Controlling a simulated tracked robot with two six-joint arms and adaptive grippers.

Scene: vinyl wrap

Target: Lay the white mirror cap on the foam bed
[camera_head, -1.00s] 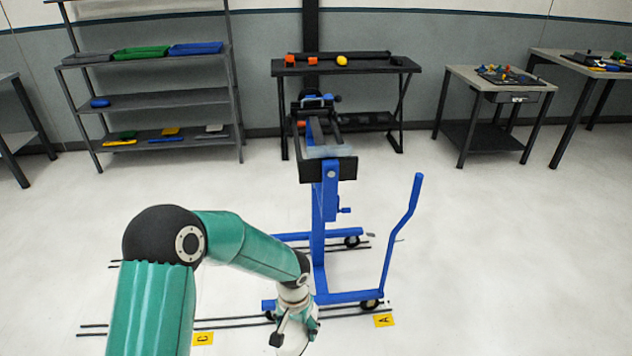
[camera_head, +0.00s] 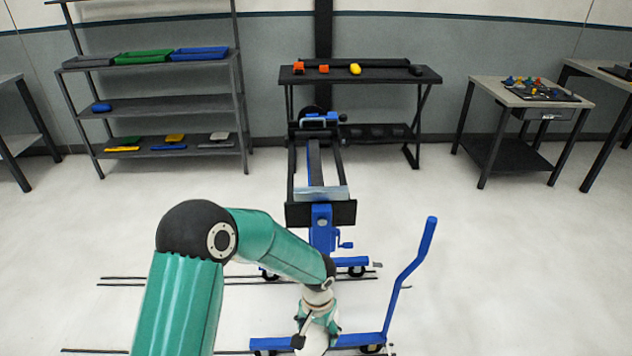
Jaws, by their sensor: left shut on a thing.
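My left gripper (camera_head: 317,335) hangs at the lower middle of the head view, pointing down. It is shut on a white rounded piece, seemingly the white mirror cap (camera_head: 313,350), which is partly cut off by the bottom edge. Ahead stands a blue wheeled stand (camera_head: 322,232) with a long dark frame on top. A pale grey-blue strip (camera_head: 322,193) lies across the near end of the frame; I cannot tell whether it is the foam bed. The gripper is nearer to me than the frame and apart from it. My right gripper is not in view.
The stand's blue handle (camera_head: 408,275) rises at right of the gripper, and its wheeled base spreads below. A dark table (camera_head: 362,77) is behind it, a shelf rack (camera_head: 165,104) at back left, and a small table (camera_head: 530,92) at right. Open floor lies on both sides.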

